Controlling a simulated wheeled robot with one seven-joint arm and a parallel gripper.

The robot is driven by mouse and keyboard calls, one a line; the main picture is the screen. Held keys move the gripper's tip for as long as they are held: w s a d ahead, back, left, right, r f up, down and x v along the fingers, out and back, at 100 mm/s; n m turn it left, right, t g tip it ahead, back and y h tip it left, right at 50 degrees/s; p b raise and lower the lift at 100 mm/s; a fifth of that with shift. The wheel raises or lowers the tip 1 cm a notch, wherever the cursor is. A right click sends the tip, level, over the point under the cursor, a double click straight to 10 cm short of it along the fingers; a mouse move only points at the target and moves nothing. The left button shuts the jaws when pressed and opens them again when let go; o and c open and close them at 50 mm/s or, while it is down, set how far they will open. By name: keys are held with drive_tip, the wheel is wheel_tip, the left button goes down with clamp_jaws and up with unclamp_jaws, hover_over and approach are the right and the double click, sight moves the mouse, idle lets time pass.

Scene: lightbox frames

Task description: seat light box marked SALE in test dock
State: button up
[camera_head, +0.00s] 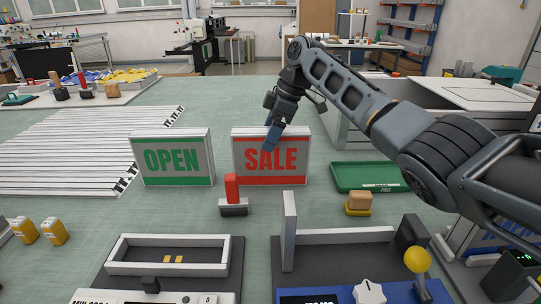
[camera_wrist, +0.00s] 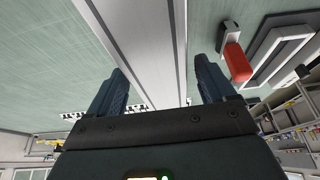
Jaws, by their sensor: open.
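The SALE light box (camera_head: 270,158), white with red lettering and a red bottom stripe, stands upright on the green table. My gripper (camera_head: 272,135) is over its top edge, with one blue finger in front of its face; the other finger is hidden in the head view. In the wrist view, my open gripper (camera_wrist: 159,65) has the box's pale top (camera_wrist: 148,45) between its fingers, with gaps at the fingertips. Two dock-like fixtures stand at the front: a left one with a white frame (camera_head: 168,240) and a right one with a tall white upright (camera_head: 289,230). I cannot tell which is the test dock.
The OPEN light box (camera_head: 172,158) stands just left. A red-handled block (camera_head: 232,190) is in front of the SALE box; it also shows in the wrist view (camera_wrist: 236,62). A green tray (camera_head: 368,177) and tan block (camera_head: 358,202) are to the right. White strips cover the left.

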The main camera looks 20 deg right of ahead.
drive_tip(key=shift+x, duration=0.8)
drive_tip(key=shift+f, duration=0.25)
drive_tip(key=shift+c, duration=0.5)
clamp_jaws()
idle(0.5)
